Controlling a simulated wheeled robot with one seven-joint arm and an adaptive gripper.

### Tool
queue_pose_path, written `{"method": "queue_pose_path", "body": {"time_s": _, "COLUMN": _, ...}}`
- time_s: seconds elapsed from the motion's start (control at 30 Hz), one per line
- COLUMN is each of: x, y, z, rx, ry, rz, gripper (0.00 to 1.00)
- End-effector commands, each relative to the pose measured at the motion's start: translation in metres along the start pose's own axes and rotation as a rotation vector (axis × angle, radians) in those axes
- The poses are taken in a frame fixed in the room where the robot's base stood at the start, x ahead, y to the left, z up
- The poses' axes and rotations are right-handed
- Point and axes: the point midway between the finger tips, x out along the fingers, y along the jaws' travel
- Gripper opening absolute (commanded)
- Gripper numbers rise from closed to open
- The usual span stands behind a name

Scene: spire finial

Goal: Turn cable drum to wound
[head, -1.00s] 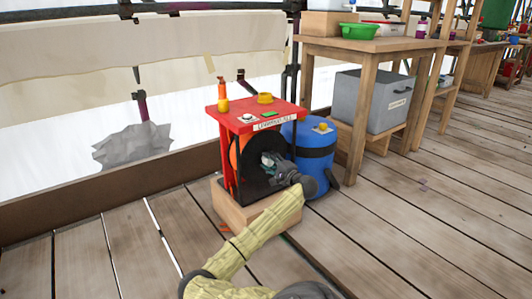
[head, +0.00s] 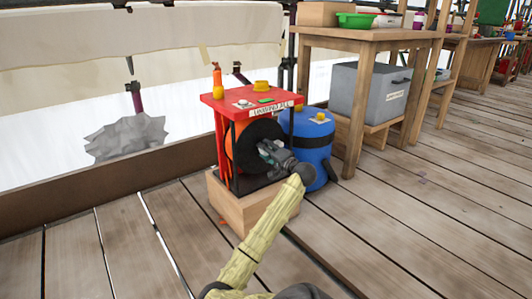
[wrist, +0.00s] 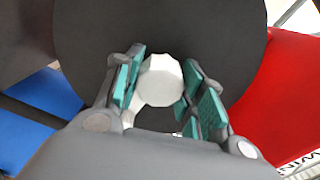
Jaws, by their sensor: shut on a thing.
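The cable drum (head: 243,150) is a black disc with an orange side, set upright in a red-topped frame on a wooden block. In the wrist view its dark face (wrist: 215,60) fills the middle. A white faceted knob (wrist: 161,80) stands out from the face. My gripper (head: 266,150) is at the front of the drum. In the wrist view the teal pads of my gripper (wrist: 160,88) lie on both sides of the knob, shut on it. Part of the drum is hidden behind my gripper.
A blue barrel (head: 313,150) stands close to the right of the drum frame. A wooden table (head: 365,36) with a grey bin (head: 368,95) is behind right. The plank floor in front is clear.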

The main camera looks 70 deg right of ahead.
Motion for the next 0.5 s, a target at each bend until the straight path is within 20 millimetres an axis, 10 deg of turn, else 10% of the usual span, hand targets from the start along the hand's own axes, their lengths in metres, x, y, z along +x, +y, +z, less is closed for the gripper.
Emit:
{"method": "queue_pose_path", "body": {"time_s": 0.23, "x": 0.0035, "y": 0.0006, "z": 0.0046, "rx": 0.003, "ry": -0.010, "rz": 0.000, "gripper": 0.00}}
{"method": "queue_pose_path", "body": {"time_s": 0.27, "x": 0.0035, "y": 0.0006, "z": 0.0047, "rx": 0.003, "ry": -0.011, "rz": 0.000, "gripper": 0.43}}
{"method": "queue_pose_path", "body": {"time_s": 0.37, "x": 0.0034, "y": 0.0007, "z": 0.0046, "rx": 0.003, "ry": -0.010, "rz": 0.000, "gripper": 0.61}}
{"method": "queue_pose_path", "body": {"time_s": 0.5, "x": 0.0020, "y": 0.0010, "z": 0.0027, "rx": 0.003, "ry": -0.007, "rz": 0.001, "gripper": 0.61}}
